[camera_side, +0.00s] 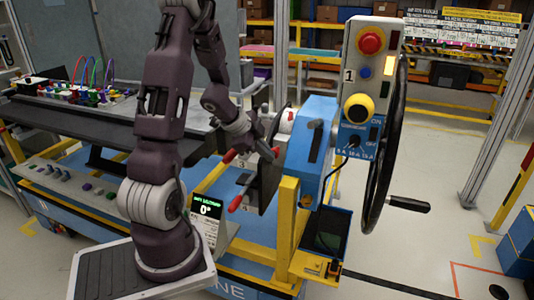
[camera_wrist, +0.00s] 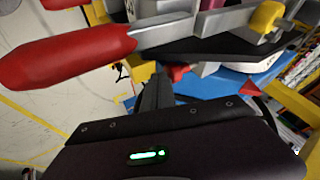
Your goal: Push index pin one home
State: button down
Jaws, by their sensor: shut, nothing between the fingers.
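My gripper (camera_side: 262,147) is at the dark plate on the left side of the blue machine housing, close to its red-tipped parts. In the wrist view its shut fingers (camera_wrist: 155,90) point up toward the fixture, with nothing held between them. I cannot tell which part is index pin one. A large red handle (camera_wrist: 65,55) on a grey metal bar crosses the top of the wrist view, beyond the fingers. A small red piece (camera_wrist: 174,74) shows just right of the fingertips. I cannot tell whether the fingers touch anything.
The side view shows the blue housing (camera_side: 311,150), a black handwheel (camera_side: 385,145) and a control post with a red button (camera_side: 370,41). A red-tipped handle (camera_side: 235,203) sticks out below my gripper. A small display (camera_side: 206,208) reads 0°. A yellow post (camera_side: 287,230) stands nearby.

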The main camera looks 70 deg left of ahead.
jog(key=shift+w+a, duration=0.9)
jog(key=s+d+r, duration=0.3)
jog(key=s+r, duration=0.5)
jog(key=s, duration=0.1)
jog(key=shift+d, duration=0.35)
